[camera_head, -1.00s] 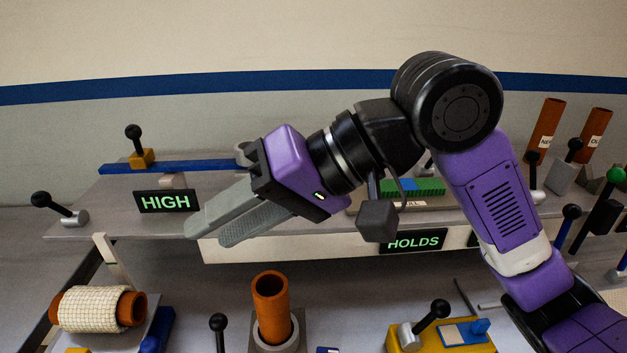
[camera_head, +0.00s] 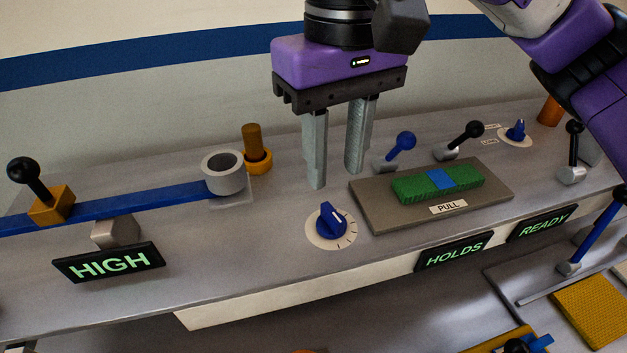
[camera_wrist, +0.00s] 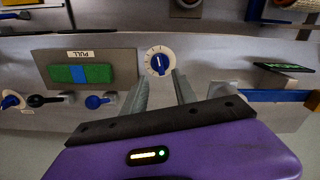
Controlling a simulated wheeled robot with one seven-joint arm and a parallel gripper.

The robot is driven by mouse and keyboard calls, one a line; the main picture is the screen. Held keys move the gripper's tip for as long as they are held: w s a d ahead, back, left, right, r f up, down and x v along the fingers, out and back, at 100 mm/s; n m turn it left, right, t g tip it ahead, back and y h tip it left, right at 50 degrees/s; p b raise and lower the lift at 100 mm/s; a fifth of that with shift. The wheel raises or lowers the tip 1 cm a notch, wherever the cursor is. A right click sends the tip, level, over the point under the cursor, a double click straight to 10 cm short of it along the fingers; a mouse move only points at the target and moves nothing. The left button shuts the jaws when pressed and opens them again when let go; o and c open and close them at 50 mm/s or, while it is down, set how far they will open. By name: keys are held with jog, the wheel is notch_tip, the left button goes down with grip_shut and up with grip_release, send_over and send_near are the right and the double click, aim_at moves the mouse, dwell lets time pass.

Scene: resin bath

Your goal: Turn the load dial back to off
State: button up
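A blue dial (camera_head: 331,221) sits on a round pale plate with tick marks on the grey bench top, left of the pull plate. It also shows in the wrist view (camera_wrist: 160,62), just beyond my fingertips, its white pointer line standing near vertical there. I see no lettering that names it. My gripper (camera_head: 336,179) points down above and slightly behind this dial, its two grey fingers apart and nothing between them. The fingers do not touch the dial. A second blue dial (camera_head: 516,131) stands farther right, beside small labels too small to read.
A brown plate with a green and blue block (camera_head: 437,185) marked PULL lies right of the dial. A blue beam (camera_head: 130,206) with a grey cup (camera_head: 223,172) is at left. Blue (camera_head: 402,143) and black levers stand behind the plate.

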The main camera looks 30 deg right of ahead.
aim_at(332, 212)
notch_tip(332, 212, down, 8)
jog(key=shift+r+b, duration=0.15)
jog(key=shift+b, duration=0.4)
grip_shut()
